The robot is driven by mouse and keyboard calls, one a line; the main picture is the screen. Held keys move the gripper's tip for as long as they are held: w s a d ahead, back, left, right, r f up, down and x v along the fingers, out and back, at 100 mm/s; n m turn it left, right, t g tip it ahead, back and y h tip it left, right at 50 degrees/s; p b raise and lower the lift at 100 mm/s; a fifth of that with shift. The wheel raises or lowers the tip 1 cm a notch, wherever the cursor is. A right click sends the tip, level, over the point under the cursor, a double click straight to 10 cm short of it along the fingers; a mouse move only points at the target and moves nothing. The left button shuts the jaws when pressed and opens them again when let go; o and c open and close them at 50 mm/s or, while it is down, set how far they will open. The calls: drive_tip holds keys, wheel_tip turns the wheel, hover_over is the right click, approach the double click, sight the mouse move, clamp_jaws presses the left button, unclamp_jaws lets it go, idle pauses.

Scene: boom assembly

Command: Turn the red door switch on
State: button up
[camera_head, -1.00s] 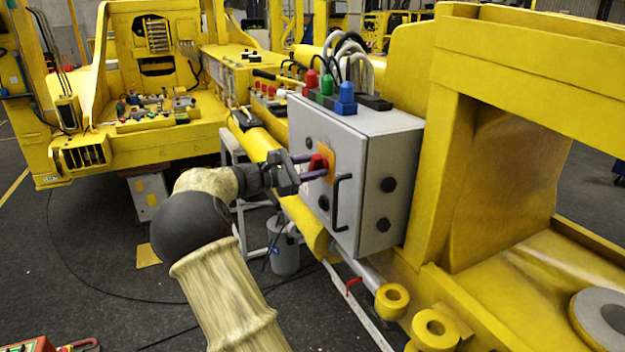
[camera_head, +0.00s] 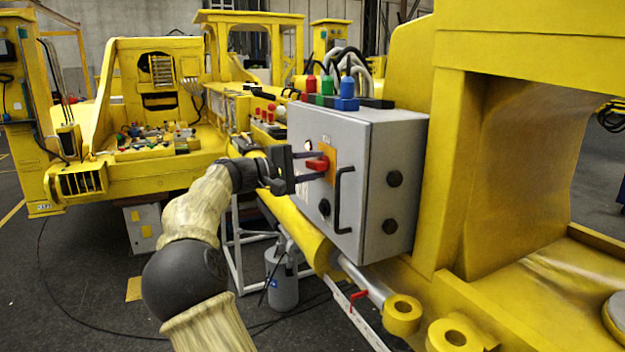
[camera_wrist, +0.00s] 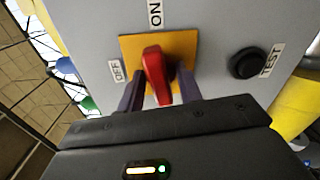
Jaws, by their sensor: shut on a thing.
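The red door switch (camera_head: 317,163) sits on an orange plate (camera_head: 329,152) on the front of a grey control box (camera_head: 362,150). My gripper (camera_head: 309,166) is at the box front, its two dark purple fingers on either side of the switch handle, shut on it. In the wrist view the red handle (camera_wrist: 156,75) stands between the fingers and runs roughly toward the ON label (camera_wrist: 155,14) at the top. The OFF label (camera_wrist: 116,70) is to the left of the plate. The fingers hide parts of the plate's lower edge.
A round black knob (camera_wrist: 244,63) marked TEST is right of the switch. A black door handle (camera_head: 342,200) is on the box front, right of and below the switch. Red, green and blue connectors (camera_head: 327,85) with cables top the box. Yellow boom structure (camera_head: 450,150) stands close on the right.

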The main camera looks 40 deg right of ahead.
drive_tip(key=shift+f+m+b, duration=0.1)
drive_tip(key=shift+m+b, duration=0.6)
drive_tip(key=shift+m, duration=0.2)
drive_tip(key=o, duration=0.6)
drive_tip(key=b+v, duration=0.1)
drive_tip(key=v, duration=1.6)
drive_tip(key=shift+w+a, duration=0.15)
